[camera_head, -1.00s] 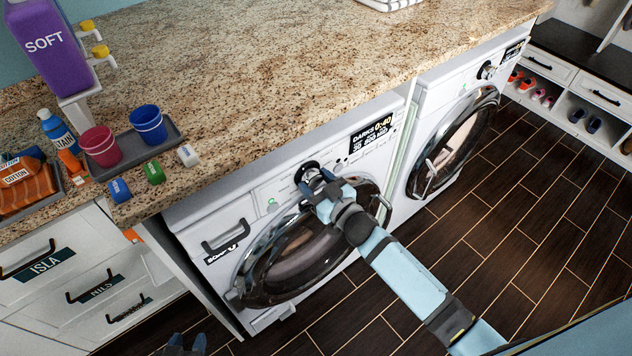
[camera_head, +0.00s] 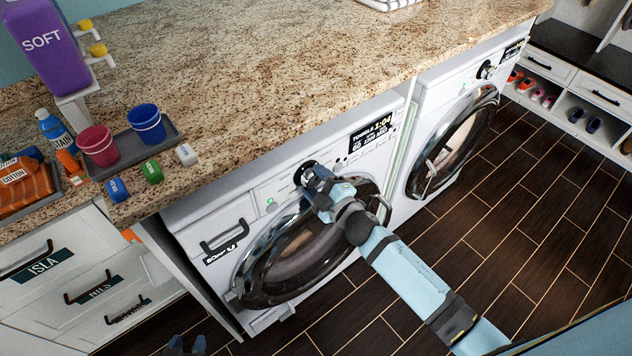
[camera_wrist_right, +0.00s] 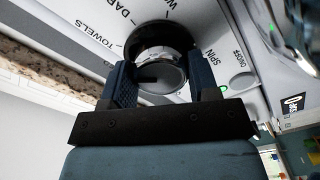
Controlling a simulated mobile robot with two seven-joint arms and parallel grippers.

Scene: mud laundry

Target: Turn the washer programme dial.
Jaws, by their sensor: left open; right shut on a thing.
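The washer (camera_head: 240,215) is the left white front-loader under the granite counter. Its programme dial (camera_head: 304,171) is on the control panel, with a dark ring around it. In the right wrist view the dial (camera_wrist_right: 163,72) is a silver knob with labels such as TOWELS and SPIN around it. My right gripper (camera_head: 314,181) is shut on the dial, its two blue fingers (camera_wrist_right: 160,85) on either side of the knob. The washer display (camera_head: 371,134) reads TOWELS 1:04. My left gripper (camera_head: 185,345) is at the bottom edge, low in front of the drawers, open and apart from the washer.
A second front-loader (camera_head: 455,130) stands to the right. On the counter (camera_head: 260,70) are a purple SOFT dispenser (camera_head: 45,45), a tray with a red and a blue cup, and small coloured blocks. Drawers (camera_head: 60,285) are at left. The dark floor (camera_head: 500,220) at right is clear.

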